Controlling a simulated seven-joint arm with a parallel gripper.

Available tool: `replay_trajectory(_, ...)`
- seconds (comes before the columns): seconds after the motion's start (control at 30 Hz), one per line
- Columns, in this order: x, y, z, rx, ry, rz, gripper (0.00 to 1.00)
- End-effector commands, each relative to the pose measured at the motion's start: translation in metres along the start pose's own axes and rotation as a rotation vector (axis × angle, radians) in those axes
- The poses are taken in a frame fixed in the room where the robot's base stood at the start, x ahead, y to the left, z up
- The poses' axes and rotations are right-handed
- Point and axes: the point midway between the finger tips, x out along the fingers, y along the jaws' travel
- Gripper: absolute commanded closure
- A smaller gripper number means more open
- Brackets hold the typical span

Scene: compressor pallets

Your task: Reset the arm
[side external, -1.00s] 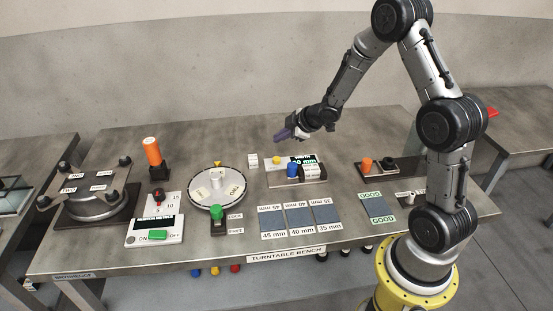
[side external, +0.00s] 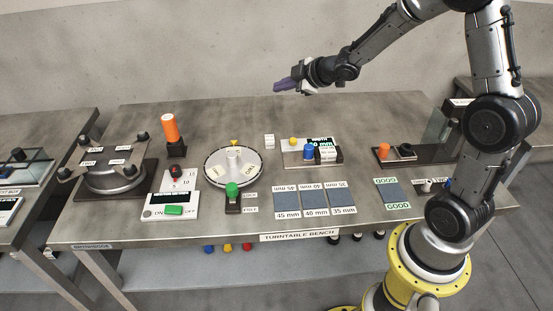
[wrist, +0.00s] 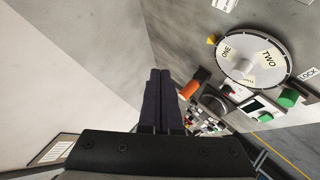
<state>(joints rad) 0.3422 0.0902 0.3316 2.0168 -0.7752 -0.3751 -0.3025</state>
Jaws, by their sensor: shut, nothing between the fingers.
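My gripper (side external: 279,88) is raised above the back part of the turntable bench (side external: 130,222), clear of everything on it. Its dark purple fingers point left in the side external view. In the wrist view the fingers (wrist: 160,85) lie together, shut and empty. My arm reaches in from the right.
The round turntable (side external: 233,182) sits mid-bench, with a green-knobbed lever (side external: 232,190) in front. An orange cylinder (side external: 170,128) stands behind left. A width gauge with a blue knob (side external: 308,151), three grey size pads (side external: 314,199) and a GOOD pad (side external: 392,193) lie to the right.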

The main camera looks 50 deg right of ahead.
Motion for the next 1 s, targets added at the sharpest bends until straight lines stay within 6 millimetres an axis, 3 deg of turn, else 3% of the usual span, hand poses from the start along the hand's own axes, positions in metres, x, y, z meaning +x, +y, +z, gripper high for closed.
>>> replay_trajectory(0.03,-0.024,0.009,-0.026,-0.003,0.021,0.038,1.0)
replay_trajectory(0.13,-0.068,0.018,-0.056,0.035,0.024,0.089,1.0)
replay_trajectory(0.23,-0.114,0.018,-0.074,0.104,0.013,0.124,1.0)
replay_trajectory(0.37,-0.173,0.003,-0.08,0.235,-0.015,0.134,1.0)
replay_trajectory(0.47,-0.217,-0.021,-0.073,0.36,-0.049,0.106,1.0)
replay_trajectory(0.63,-0.276,-0.089,-0.04,0.6,-0.166,-0.027,1.0)
replay_trajectory(0.8,-0.3,-0.149,-0.006,0.766,-0.349,-0.177,1.0)
replay_trajectory(0.9,-0.306,-0.167,0.004,0.81,-0.43,-0.229,1.0)
replay_trajectory(1.0,-0.31,-0.173,0.007,0.825,-0.463,-0.245,1.0)
